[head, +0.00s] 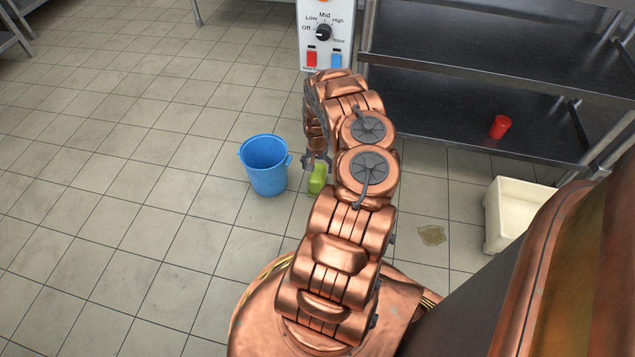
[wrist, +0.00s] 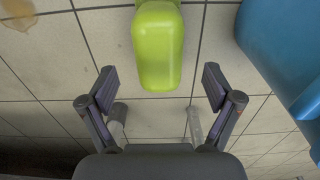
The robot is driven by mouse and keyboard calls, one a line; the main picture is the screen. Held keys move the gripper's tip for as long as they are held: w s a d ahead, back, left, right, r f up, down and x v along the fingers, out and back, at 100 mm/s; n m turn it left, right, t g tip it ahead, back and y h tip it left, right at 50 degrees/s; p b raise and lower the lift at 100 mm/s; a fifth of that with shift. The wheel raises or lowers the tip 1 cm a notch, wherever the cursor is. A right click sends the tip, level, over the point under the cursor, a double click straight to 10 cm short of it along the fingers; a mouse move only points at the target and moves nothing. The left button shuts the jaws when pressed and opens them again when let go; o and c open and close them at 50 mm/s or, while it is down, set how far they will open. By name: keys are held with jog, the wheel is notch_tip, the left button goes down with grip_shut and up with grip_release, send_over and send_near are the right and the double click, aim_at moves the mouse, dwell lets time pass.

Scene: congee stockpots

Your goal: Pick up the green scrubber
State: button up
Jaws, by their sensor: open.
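The green scrubber (head: 318,179) is on the tiled floor, just right of the blue bucket, partly covered by my arm in the head view. In the wrist view the green scrubber (wrist: 158,47) is at the top middle, its upper end cut off by the frame edge. My gripper (wrist: 161,88) is open and empty, its two fingers spread to either side below the scrubber's near end. The fingers do not touch the scrubber. In the head view my gripper (head: 317,162) is near the scrubber and mostly hidden by my arm.
The blue bucket (head: 264,166) stands close left of the scrubber; its side (wrist: 290,50) fills the wrist view's upper right. A metal shelf (head: 440,100) holds a red cup (head: 500,127). A white bin (head: 510,212) and a brown stain (head: 432,235) are at right. Floor at left is clear.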

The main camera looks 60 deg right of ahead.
aim_at(318, 172)
jog(key=shift+f+b, duration=1.9)
jog(key=shift+f, duration=1.5)
jog(key=shift+s, duration=0.1)
jog(key=c, duration=1.4)
jog(key=shift+o, duration=0.2)
jog(key=shift+r+p, duration=0.4)
jog(key=shift+r, duration=0.15)
jog(key=r, duration=0.1)
jog(key=r+p, duration=0.2)
jog(key=shift+s+a, duration=0.15)
jog(key=shift+s, duration=0.1)
jog(key=s+a+p, duration=0.3)
jog(key=s+p, duration=0.2)
jog(key=s, duration=0.1)
jog(key=s+a+r+p, duration=0.1)
jog(key=s+a+p, duration=0.3)
jog(key=s, duration=0.3)
jog(key=shift+s+a+p, duration=0.2)
jog(key=shift+a+p, duration=0.05)
jog(key=shift+p, duration=0.4)
